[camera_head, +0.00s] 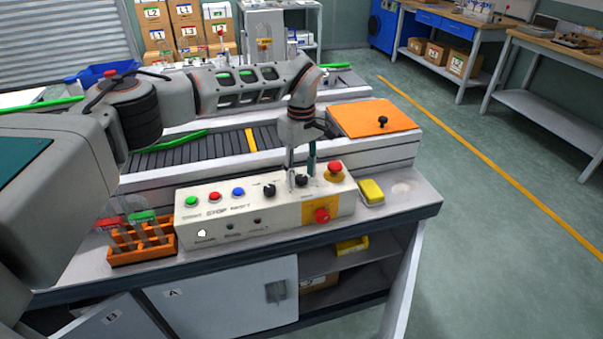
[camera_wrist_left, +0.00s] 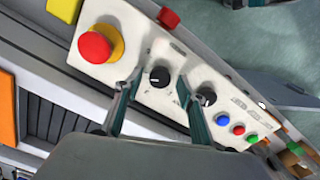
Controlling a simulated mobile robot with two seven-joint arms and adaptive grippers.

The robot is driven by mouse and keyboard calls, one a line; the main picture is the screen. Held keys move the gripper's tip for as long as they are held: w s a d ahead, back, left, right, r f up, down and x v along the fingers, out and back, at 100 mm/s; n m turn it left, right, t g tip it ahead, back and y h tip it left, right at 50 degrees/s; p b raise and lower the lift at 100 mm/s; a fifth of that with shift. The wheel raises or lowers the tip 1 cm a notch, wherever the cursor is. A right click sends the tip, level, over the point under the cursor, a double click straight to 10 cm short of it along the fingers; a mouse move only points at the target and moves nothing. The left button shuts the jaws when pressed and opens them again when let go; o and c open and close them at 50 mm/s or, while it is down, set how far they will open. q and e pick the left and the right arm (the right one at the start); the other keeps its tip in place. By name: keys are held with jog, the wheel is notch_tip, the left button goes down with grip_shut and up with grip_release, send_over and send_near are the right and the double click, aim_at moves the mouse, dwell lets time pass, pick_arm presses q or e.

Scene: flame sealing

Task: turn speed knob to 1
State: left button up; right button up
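The control box (camera_head: 265,211) is cream, with two black knobs on its top. One knob (camera_head: 301,180) is beside the red emergency stop (camera_head: 335,170); the other (camera_head: 269,190) is beside the blue button. Their labels are too small to read, so I cannot tell which is the speed knob. My left gripper (camera_head: 301,178) points down at the box, fingers apart. In the left wrist view, the fingertips are on either side of the knob nearer the emergency stop (camera_wrist_left: 160,76); contact is not clear. The other knob (camera_wrist_left: 206,97) is just outside one finger. My right gripper is not in view.
A conveyor (camera_head: 210,150) and an orange panel (camera_head: 370,118) are behind. A red switch (camera_head: 322,215) is on the box's front.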

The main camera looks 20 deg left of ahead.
pick_arm(q)
jog(key=shift+f, duration=0.2)
jog(key=shift+c, duration=0.5)
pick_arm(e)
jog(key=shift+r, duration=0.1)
pick_arm(q)
jog(key=c, duration=1)
jog(key=shift+c, duration=0.2)
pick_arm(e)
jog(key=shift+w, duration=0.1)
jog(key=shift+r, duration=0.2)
